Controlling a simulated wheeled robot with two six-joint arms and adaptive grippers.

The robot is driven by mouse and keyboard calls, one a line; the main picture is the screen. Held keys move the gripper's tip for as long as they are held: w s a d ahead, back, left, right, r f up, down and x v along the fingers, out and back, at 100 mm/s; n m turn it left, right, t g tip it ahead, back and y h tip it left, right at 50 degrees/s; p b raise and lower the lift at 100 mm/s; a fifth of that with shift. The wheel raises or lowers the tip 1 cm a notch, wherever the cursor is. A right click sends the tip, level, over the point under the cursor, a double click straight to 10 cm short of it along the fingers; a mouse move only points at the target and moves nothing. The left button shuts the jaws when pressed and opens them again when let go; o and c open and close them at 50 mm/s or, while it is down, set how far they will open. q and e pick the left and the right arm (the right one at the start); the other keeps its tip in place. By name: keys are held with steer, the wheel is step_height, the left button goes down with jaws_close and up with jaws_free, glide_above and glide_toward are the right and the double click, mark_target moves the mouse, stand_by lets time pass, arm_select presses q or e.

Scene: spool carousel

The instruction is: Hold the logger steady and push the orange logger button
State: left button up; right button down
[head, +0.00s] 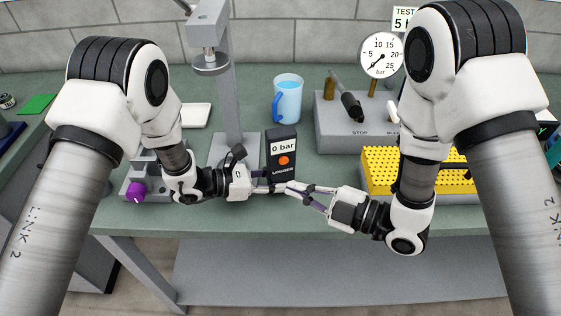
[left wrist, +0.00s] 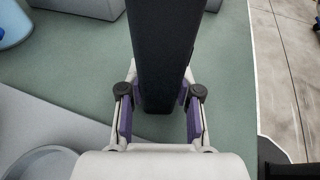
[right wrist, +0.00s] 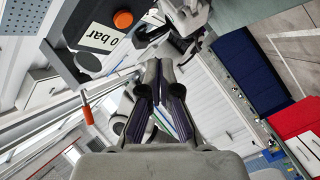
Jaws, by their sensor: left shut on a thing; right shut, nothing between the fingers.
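The logger (head: 281,147) is a dark upright box on the green bench, with a white "0 bar" display and the word LOGGER. Its orange button (head: 284,160) sits below the display. My left gripper (head: 270,188) is shut on the logger's lower part from the left; the left wrist view shows the dark body (left wrist: 163,50) between its fingers. My right gripper (head: 284,186) is shut and empty, with its tips in front of the logger, low and below the button. In the right wrist view the orange button (right wrist: 123,19) is up and left of the closed fingertips (right wrist: 158,65).
A blue jug (head: 288,98) stands behind the logger. A grey press stand (head: 233,100) is behind my left gripper. A grey box with a lever (head: 345,125) and a pressure gauge (head: 382,55) are at the back right. A yellow perforated block (head: 380,172) lies right, near my right arm.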

arm_select(q)
steer(key=o, duration=1)
steer(key=shift+c, duration=0.2)
arm_select(e)
steer(key=shift+s+d, duration=0.15)
steer(key=shift+s, duration=0.4)
steer(key=shift+s+d, duration=0.15)
steer(key=shift+s, duration=0.35)
arm_select(q)
steer(key=v, duration=1.2)
steer(key=shift+s, duration=0.1)
